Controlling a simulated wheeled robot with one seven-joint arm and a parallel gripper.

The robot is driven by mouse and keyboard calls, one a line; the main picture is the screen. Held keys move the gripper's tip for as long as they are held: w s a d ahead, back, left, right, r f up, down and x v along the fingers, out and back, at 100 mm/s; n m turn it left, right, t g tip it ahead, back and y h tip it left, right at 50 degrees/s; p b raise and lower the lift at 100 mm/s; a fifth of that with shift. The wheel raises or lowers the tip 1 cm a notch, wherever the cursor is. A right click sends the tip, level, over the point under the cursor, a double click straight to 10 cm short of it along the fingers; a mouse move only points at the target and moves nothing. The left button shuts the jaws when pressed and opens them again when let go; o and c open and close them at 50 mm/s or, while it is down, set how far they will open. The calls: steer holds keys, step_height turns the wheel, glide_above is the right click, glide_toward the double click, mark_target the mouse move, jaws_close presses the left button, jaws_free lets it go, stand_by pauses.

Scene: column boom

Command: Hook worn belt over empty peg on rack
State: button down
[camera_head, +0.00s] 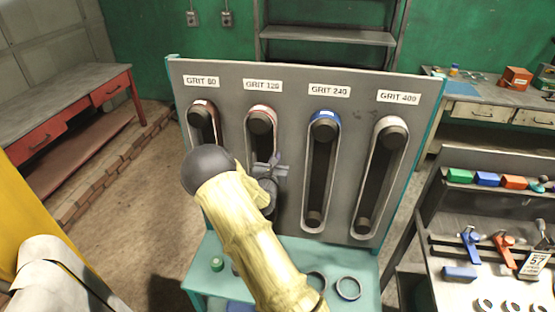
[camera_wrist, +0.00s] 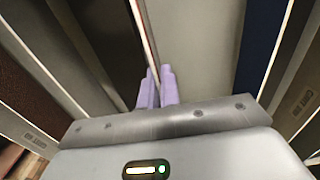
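A grey panel rack (camera_head: 288,85) has four columns labelled GRIT 80, 120, 240 and 400. A belt loop hangs around a dark upper peg in each. The GRIT 120 belt (camera_head: 249,135) runs behind my gripper (camera_head: 268,178), which hides its lower part. My gripper is in front of that belt's right strand. In the wrist view, my purple fingers (camera_wrist: 157,88) are close together with a thin belt edge (camera_wrist: 145,35) between them. The GRIT 240 belt (camera_head: 308,165) and GRIT 400 belt (camera_head: 365,190) are fully visible. I cannot tell which belt is worn, and no bare peg shows.
A teal bench (camera_head: 375,262) under the panel holds a green-topped item (camera_head: 217,264) and dark rings (camera_head: 348,288). A tool shelf (camera_head: 500,215) stands close on the right. A red-drawer workbench (camera_head: 75,105) stands at left. Open floor lies left of the rack.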

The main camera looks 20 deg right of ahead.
steer(key=c, duration=1.2)
jaws_free()
steer(key=shift+c, duration=0.2)
steer(key=shift+a, duration=0.1)
steer(key=v, duration=0.6)
steer(key=shift+s+a, duration=0.2)
steer(key=shift+s, duration=0.15)
